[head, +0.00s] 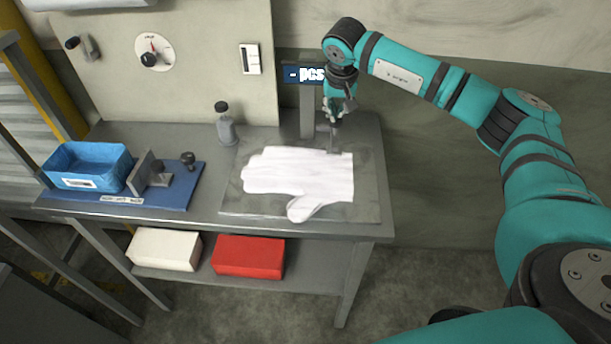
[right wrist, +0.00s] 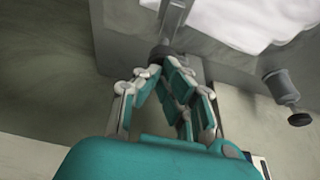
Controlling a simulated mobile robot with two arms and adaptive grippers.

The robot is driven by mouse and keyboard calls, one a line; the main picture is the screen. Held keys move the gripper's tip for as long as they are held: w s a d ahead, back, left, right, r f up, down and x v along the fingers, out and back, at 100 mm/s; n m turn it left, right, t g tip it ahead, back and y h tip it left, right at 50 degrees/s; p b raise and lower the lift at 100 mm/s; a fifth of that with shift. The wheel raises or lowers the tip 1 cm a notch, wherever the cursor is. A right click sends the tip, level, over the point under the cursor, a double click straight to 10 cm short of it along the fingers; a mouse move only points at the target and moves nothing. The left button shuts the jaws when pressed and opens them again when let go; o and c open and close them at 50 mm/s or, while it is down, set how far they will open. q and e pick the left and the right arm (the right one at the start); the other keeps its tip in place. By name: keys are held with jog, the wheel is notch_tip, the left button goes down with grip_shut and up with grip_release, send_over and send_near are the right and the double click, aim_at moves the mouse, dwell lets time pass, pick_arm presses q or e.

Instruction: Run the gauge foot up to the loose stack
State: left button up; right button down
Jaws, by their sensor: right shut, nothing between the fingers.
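The loose stack of white film gloves (head: 300,175) lies flat on a grey plate (head: 232,200) on the bench. It also shows at the top of the right wrist view (right wrist: 240,18). A gauge post (head: 307,118) with a "- pcs" display (head: 304,74) stands behind the stack's right end. A slim grey part that looks like the gauge foot (head: 333,142) is near the stack's back right edge; I cannot tell whether it touches. My right gripper (head: 338,116) is shut and empty, just above this part. In the right wrist view its fingertips (right wrist: 163,66) meet beside a dark knob (right wrist: 162,52). My left gripper is out of view.
A dark-capped bottle (head: 226,128) stands behind the plate; the right wrist view shows it too (right wrist: 284,94). Left are a blue bin (head: 85,168) and a blue board (head: 180,197) with a bracket. White (head: 163,249) and red (head: 248,256) boxes sit on the lower shelf.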

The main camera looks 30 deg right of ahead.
jog(key=shift+f+b, duration=0.7)
jog(key=shift+f, duration=0.65)
dwell(0.3)
jog(key=shift+r+p, duration=0.8)
jog(key=shift+r, duration=0.35)
notch_tip(320, 180, up, 12)
jog(key=p, duration=0.8)
jog(key=shift+f, duration=0.1)
